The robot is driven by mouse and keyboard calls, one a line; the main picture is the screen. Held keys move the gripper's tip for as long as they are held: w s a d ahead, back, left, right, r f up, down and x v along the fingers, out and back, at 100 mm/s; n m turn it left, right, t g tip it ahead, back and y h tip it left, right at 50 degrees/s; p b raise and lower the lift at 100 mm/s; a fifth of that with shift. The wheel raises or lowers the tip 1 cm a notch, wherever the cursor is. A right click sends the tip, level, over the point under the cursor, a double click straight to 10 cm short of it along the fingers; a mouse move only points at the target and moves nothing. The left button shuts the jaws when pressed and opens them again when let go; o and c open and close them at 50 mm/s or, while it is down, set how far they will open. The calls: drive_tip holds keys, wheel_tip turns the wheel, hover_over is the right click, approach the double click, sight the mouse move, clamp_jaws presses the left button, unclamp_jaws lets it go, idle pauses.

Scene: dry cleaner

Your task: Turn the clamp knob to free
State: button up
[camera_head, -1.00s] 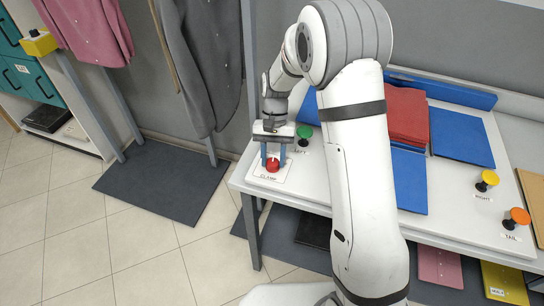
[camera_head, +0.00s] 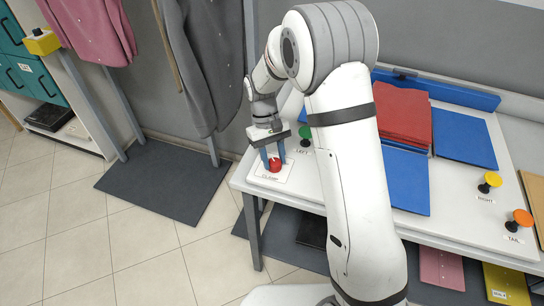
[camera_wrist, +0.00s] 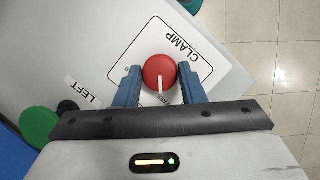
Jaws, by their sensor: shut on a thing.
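The clamp knob (camera_head: 276,165) is round and red, on a white plate (camera_head: 258,173) marked CLAMP at the table's left front corner. In the wrist view the knob (camera_wrist: 159,70) has a white pointer line running toward the gripper body. Small lettering close to the pointer's end seems to read FREE, though it is partly hidden. My gripper (camera_head: 273,158) points down over the knob. Its blue fingers (camera_wrist: 160,80) are on both sides of the knob, shut on it.
A green knob (camera_head: 305,132) marked LEFT stands close behind the gripper. Yellow (camera_head: 490,180) and orange (camera_head: 521,217) knobs marked RIGHT and TAIL are at the table's right. Blue and red folded cloths (camera_head: 403,113) lie mid-table. Grey clothes hang at the left.

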drive_tip(key=shift+w, duration=0.15)
drive_tip(key=o, duration=1)
drive_tip(key=v, duration=0.7)
drive_tip(key=shift+r+b, duration=0.35)
